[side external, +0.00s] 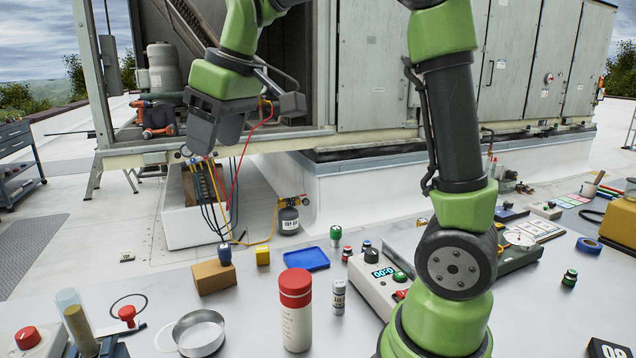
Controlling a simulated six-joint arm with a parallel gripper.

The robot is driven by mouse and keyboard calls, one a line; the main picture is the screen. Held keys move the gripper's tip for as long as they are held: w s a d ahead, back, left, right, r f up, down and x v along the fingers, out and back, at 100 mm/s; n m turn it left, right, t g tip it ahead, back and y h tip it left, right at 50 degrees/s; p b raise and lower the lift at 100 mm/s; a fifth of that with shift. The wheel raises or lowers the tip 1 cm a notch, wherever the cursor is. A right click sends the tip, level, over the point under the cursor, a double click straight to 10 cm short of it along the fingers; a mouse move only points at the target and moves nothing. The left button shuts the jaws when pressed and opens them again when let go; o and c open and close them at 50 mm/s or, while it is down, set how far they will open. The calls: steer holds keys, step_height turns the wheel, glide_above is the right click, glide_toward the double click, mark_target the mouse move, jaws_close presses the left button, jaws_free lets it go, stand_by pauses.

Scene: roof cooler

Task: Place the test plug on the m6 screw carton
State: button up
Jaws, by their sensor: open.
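My gripper (214,143) is dark grey and hangs above and behind the bench at the upper left. It is open, and I see nothing between its fingers. A brown carton (214,280) stands on the bench below it; its label is not readable, so I cannot confirm that it is the m6 screw carton. A small blue-topped plug-like piece (224,254) appears to stand upright on the carton's top. I cannot tell for certain which is the test plug.
A yellow block (262,256) and a blue tray (306,259) lie right of the carton. A red-capped bottle (296,310), a small vial (339,297) and a round metal dish (199,333) stand in front. A meter box (375,285) is beside my arm.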

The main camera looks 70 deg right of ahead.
steer(key=s+a+f+m+t, duration=0.1)
steer(key=s+a+m, duration=0.1)
steer(key=s, duration=0.6)
steer(key=s+a+f+m+t+y, duration=0.1)
steer(key=s+a+f+m+t, duration=0.1)
steer(key=s, duration=0.7)
steer(key=shift+a+m, duration=0.5)
steer(key=shift+a, duration=0.1)
